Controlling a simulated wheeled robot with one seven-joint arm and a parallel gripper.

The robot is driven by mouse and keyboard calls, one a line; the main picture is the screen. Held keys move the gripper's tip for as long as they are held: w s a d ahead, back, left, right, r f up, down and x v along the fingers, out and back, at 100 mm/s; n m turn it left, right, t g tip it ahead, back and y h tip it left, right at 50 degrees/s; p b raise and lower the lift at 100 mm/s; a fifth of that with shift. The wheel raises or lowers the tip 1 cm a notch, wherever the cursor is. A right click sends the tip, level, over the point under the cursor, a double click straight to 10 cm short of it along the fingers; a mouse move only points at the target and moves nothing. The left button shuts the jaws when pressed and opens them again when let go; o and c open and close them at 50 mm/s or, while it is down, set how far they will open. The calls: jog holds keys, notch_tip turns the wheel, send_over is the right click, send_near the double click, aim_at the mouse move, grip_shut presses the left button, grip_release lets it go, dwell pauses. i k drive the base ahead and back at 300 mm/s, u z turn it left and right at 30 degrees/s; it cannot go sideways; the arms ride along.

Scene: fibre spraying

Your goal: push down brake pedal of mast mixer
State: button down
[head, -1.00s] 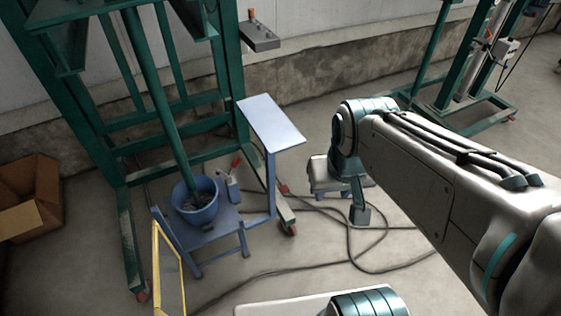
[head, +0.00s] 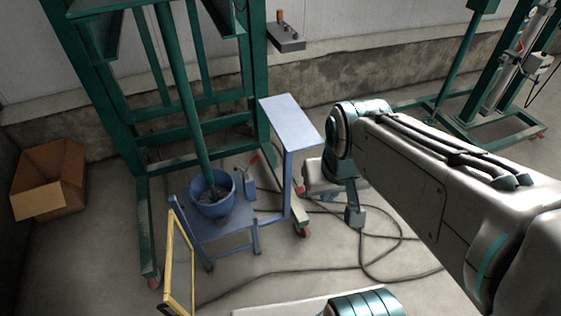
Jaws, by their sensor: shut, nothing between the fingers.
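The mast mixer is a tall green frame (head: 258,75) on the left, with a green shaft (head: 190,110) reaching down into a blue bucket (head: 212,205). Red parts show at the castors on its legs, one at the near right foot (head: 304,232) and one at the near left foot (head: 154,282). They are too small to tell which is the brake pedal or how it is set. My gripper (head: 355,218) hangs at the end of my arm, to the right of the near right castor and apart from it in the picture. It looks shut and empty.
A blue stand (head: 292,120) rises beside the bucket. A yellow frame (head: 180,262) stands in front. Dark cables (head: 385,275) lie on the floor around my gripper. A cardboard box (head: 50,180) is at the left. Another green frame (head: 455,60) stands at the back right.

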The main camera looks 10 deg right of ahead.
aim_at(299, 191)
jog(key=u, duration=1.35)
jog(key=k, duration=0.75)
jog(key=z, duration=1)
jog(key=i, duration=0.45)
